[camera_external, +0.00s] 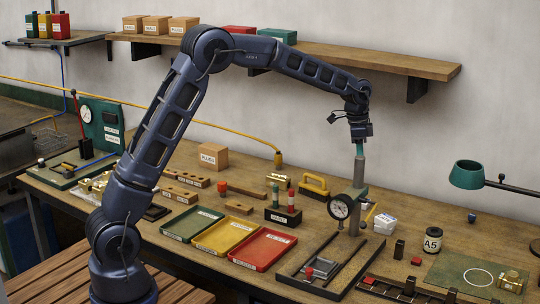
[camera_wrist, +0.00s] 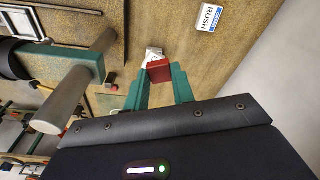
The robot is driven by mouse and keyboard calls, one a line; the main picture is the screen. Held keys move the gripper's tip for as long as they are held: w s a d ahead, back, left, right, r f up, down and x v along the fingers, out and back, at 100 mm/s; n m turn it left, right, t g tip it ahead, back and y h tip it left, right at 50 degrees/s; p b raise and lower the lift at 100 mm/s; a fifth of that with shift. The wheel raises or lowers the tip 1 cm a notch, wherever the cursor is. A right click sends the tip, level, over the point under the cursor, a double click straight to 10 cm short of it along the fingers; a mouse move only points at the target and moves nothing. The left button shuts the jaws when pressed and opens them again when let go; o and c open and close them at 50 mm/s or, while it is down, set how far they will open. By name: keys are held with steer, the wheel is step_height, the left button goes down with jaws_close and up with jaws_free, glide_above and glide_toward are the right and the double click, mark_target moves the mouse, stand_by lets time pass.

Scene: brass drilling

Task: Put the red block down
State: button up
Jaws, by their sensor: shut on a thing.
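My gripper (camera_wrist: 160,82) is shut on a small red block (camera_wrist: 158,70), held between its two teal fingertips in the wrist view. In the external view my gripper (camera_external: 359,148) hangs high over the bench, in line with the top of the dial gauge stand's grey post (camera_external: 359,172). The held block cannot be made out there.
The dial gauge (camera_external: 339,207) stands close to my gripper; its thick post (camera_wrist: 62,100) is at left in the wrist view. Green (camera_external: 192,223), yellow (camera_external: 225,235) and red (camera_external: 262,250) trays lie left of it. An A5 pot (camera_external: 432,241) and green lamp (camera_external: 468,174) are right.

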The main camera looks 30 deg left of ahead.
steer(key=w+a+f+n, duration=0.2)
steer(key=a, duration=0.5)
steer(key=w+a+f+n, duration=0.1)
steer(key=w+a, duration=0.1)
steer(key=a, duration=0.6)
steer(key=n+y, duration=0.1)
steer(key=n, duration=0.9)
glide_above(213, 146)
steer(key=shift+t, duration=0.4)
steer(key=shift+s+f, duration=0.2)
steer(key=shift+f, duration=4.6)
steer(key=shift+f, duration=0.1)
steer(key=o, duration=1)
